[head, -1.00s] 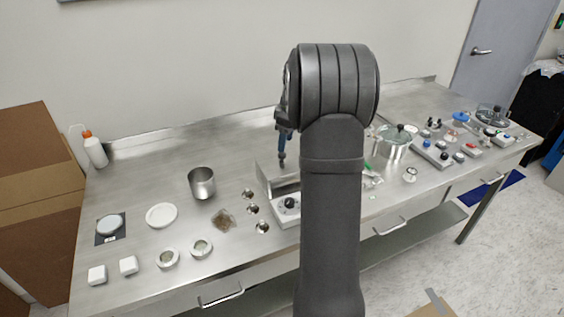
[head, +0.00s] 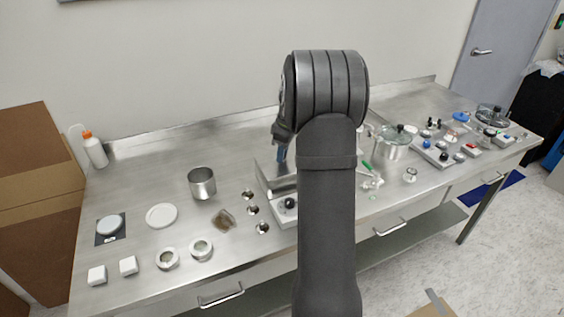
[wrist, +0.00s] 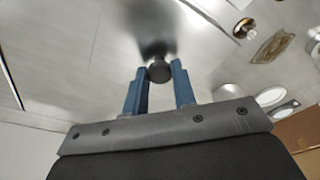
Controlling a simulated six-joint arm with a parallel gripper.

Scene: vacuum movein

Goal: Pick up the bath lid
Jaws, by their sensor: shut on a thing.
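The bath lid (wrist: 110,55) is a shiny metal surface with a dark round knob (wrist: 159,71), close ahead in the wrist view. My gripper (wrist: 160,74) has its two blue fingers closed on the knob, one on each side. In the head view my gripper (head: 282,156) points down at the top of the metal bath (head: 286,214), a box with a black dial on its front. My arm hides the right part of the bath. The knob is hidden there, and I cannot tell whether the lid is clear of the bath.
Left of the bath are small round wells (head: 252,210), a brown sample piece (head: 223,220), a steel beaker (head: 202,183) and a white dish (head: 161,216). A glass-lidded pot (head: 392,148) and small devices stand to the right. The back of the bench (head: 180,150) is clear.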

